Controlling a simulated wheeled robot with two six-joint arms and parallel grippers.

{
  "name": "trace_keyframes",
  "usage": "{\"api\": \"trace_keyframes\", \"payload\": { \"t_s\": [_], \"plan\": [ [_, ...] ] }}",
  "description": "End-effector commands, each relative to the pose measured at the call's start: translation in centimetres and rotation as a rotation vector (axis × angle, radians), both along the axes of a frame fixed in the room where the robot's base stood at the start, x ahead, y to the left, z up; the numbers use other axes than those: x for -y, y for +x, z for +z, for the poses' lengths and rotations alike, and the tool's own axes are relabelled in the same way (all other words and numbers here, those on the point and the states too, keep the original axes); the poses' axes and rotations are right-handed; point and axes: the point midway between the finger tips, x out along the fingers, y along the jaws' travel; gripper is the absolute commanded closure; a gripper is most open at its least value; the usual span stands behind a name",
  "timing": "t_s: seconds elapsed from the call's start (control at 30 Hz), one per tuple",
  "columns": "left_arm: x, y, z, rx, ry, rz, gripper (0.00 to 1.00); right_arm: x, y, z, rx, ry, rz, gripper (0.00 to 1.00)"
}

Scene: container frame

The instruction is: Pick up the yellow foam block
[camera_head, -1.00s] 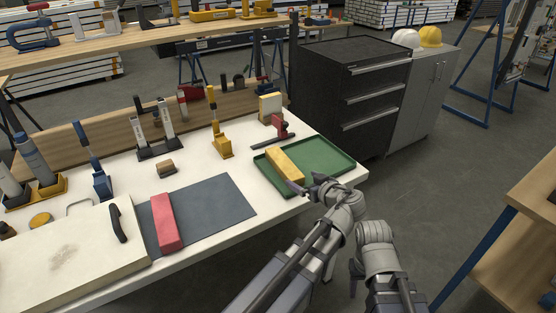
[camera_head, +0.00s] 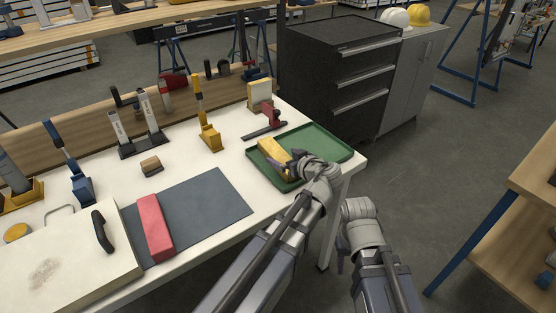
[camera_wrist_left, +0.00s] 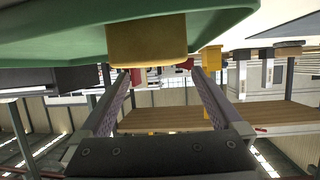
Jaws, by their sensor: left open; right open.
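The yellow foam block (camera_head: 272,153) lies in the green tray (camera_head: 325,145) on the white table, near the tray's left side. My left gripper (camera_head: 295,162) is at the block's right side, and its fingers and wrist hide part of the block in the head view. In the left wrist view the picture is upside down. The block (camera_wrist_left: 147,42) shows against the tray (camera_wrist_left: 50,35), ahead of and between the open fingers of my left gripper (camera_wrist_left: 158,82). I see no grip on it. My right gripper (camera_head: 342,260) is open and empty, low beside the table's front right.
A red clamp (camera_head: 268,122) lies just behind the tray. Several clamps stand along the table's back. A black drawer cabinet (camera_head: 335,75) stands behind the table.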

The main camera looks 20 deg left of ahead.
Motion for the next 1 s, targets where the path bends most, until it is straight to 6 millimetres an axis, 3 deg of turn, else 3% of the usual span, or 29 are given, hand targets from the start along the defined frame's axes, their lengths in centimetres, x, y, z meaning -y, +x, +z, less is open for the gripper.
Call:
{"api": "trace_keyframes", "payload": {
  "t_s": [0.23, 0.5, 0.73, 1.0],
  "plan": [
    [-0.6, 0.9, -0.8, 0.000, 0.000, 0.000, 0.00, 0.0, 0.0, -0.8, 0.000, 0.000, 0.000, 0.50],
    [-2.9, 3.4, -2.4, 0.000, 0.000, 0.001, 0.00, 0.0, 0.0, -2.4, 0.000, 0.000, 0.000, 0.50],
    [-3.1, 3.4, -2.3, 0.000, 0.000, -0.001, 0.00, 0.0, 0.0, -2.3, 0.000, 0.000, 0.000, 0.50],
    [-3.1, 3.4, -2.3, 0.000, 0.000, -0.001, 0.28, 0.0, 0.0, -2.3, 0.000, 0.000, 0.000, 0.50]
  ]
}}
